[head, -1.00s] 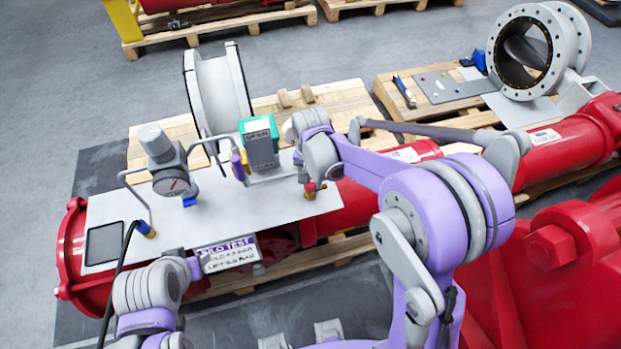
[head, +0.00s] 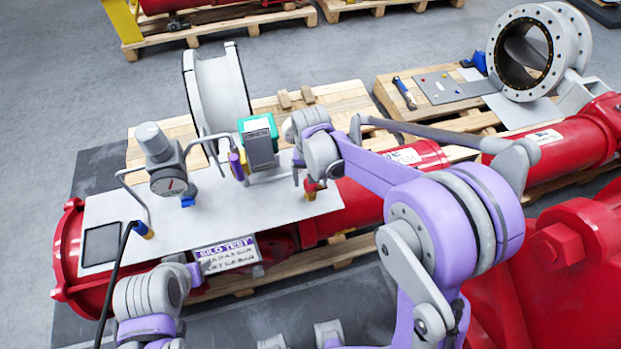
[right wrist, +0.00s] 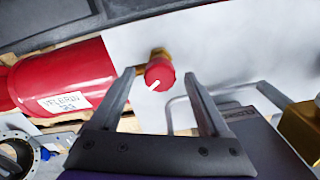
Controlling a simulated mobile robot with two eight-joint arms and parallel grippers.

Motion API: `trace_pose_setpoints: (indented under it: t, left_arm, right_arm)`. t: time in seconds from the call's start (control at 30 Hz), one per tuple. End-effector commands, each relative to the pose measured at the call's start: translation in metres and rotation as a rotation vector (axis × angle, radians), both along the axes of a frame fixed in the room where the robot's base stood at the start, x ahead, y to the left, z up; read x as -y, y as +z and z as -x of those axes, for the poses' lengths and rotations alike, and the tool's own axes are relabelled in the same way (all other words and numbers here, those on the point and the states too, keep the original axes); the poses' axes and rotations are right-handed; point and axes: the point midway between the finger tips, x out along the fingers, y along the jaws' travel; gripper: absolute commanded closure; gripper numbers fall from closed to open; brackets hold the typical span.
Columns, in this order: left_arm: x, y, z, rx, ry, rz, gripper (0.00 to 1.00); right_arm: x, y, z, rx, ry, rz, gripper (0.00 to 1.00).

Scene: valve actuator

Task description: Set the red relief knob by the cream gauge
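The red relief knob (right wrist: 159,73) with a white pointer mark sits on a brass fitting on the pale plate. In the head view the knob (head: 312,186) is partly hidden by my right gripper (head: 311,178). In the right wrist view the two fingers of my right gripper (right wrist: 160,78) are spread either side of the knob, with a gap on each side. The gauge (head: 169,186), with a pale round dial and a red needle, stands on a grey regulator at the plate's left; its reading is too small to tell. My left arm shows at lower left, but its gripper does not show.
A green-topped grey box (head: 259,142) and a bent grey pipe (head: 207,141) stand between gauge and knob. A lettered sign (head: 226,254) hangs at the plate's front edge. A black hose (head: 116,272) runs down at left. A flanged white spool (head: 219,92) stands behind.

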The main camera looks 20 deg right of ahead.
Motion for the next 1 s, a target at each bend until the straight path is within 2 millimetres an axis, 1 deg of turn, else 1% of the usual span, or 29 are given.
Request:
trace_pose_setpoints:
  t: [0.23, 0.33, 0.47, 0.7, 0.83, 1.0]
  left_arm:
    - [0.000, 0.000, 0.000, 0.000, 0.000, 0.000, 0.50]
    - [0.000, 0.001, 0.000, 0.001, 0.000, 0.000, 0.50]
    - [0.000, 0.003, -0.001, 0.002, 0.000, 0.000, 0.50]
    - [0.000, 0.007, -0.002, 0.004, 0.000, 0.000, 0.50]
    - [0.000, 0.008, -0.003, 0.005, 0.000, 0.000, 0.50]
    - [0.000, 0.009, -0.003, 0.006, 0.000, 0.000, 0.50]
  right_arm:
    - [0.000, 0.001, 0.000, 0.000, 0.000, 0.000, 0.21]
    - [0.000, 0.007, 0.000, 0.001, 0.000, 0.000, 0.21]
    - [0.000, 0.029, 0.000, 0.001, 0.000, 0.000, 0.21]
    - [0.000, 0.078, 0.000, 0.001, 0.000, 0.000, 0.21]
    - [0.000, 0.096, 0.000, 0.001, 0.000, 0.000, 0.21]
    - [0.000, 0.107, 0.000, 0.000, 0.000, 0.000, 0.21]
